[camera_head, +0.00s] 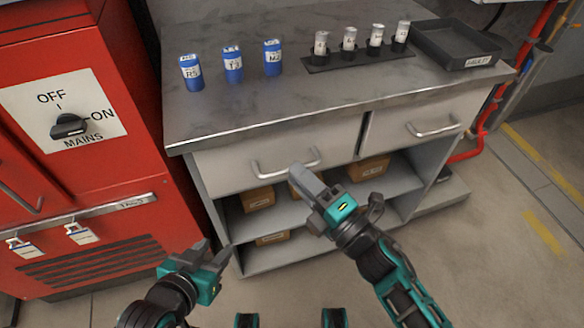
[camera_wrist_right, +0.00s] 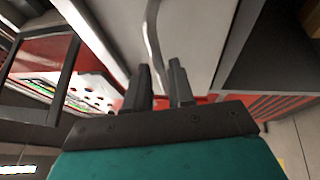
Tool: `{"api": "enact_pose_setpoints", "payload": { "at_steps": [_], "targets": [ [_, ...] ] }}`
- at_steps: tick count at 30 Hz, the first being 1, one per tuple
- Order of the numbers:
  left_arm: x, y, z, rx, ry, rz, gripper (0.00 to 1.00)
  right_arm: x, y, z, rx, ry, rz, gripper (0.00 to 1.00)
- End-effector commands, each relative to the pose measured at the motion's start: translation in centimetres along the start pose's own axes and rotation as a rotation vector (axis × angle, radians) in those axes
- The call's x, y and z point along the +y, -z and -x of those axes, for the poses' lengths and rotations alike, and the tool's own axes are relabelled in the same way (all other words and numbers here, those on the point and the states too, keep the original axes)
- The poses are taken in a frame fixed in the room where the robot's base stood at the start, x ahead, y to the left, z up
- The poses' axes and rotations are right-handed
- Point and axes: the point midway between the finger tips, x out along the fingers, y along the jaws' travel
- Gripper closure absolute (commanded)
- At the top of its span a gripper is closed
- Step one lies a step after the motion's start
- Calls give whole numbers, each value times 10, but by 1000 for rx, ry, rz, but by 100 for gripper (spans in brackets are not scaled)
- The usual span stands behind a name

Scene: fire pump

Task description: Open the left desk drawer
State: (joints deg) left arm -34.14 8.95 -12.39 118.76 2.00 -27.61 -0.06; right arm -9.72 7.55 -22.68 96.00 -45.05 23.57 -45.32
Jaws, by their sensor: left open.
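The left drawer (camera_head: 225,172) is the wide pale front under the desk top (camera_head: 300,115), and it looks closed. Its curved metal handle (camera_head: 262,172) is partly covered by my right gripper (camera_head: 298,172). In the right wrist view the handle (camera_wrist_right: 153,40) runs down between the two dark fingers of my right gripper (camera_wrist_right: 160,82). My left gripper (camera_head: 212,254) is open and empty, low in front of the desk's left side, apart from the drawer.
A right drawer (camera_head: 395,128) with its own handle is beside it. Open shelves below hold cardboard boxes (camera_head: 258,200). Blue cans (camera_head: 232,66), a rack of vials (camera_head: 350,58) and a black tray (camera_head: 460,45) stand on top. A red cabinet (camera_head: 95,180) stands close at left.

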Motion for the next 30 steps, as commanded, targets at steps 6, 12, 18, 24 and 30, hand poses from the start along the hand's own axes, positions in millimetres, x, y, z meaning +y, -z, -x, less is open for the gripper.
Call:
{"api": "enact_pose_setpoints", "payload": {
  "at_steps": [6,12,18,24,30],
  "targets": [
    [0,-2,-1,-3,-1,2,57,-1,0,-25,-1,1,-2,77],
    [2,1,-2,3,-1,9,57,0,0,-29,0,1,-1,77],
    [2,5,-3,10,0,12,57,0,0,-29,-1,1,-2,81],
    [2,5,-3,11,0,11,57,0,0,-28,-1,1,-2,100],
    [2,5,-3,10,0,9,57,0,0,-28,-1,1,-2,100]
  ]
}}
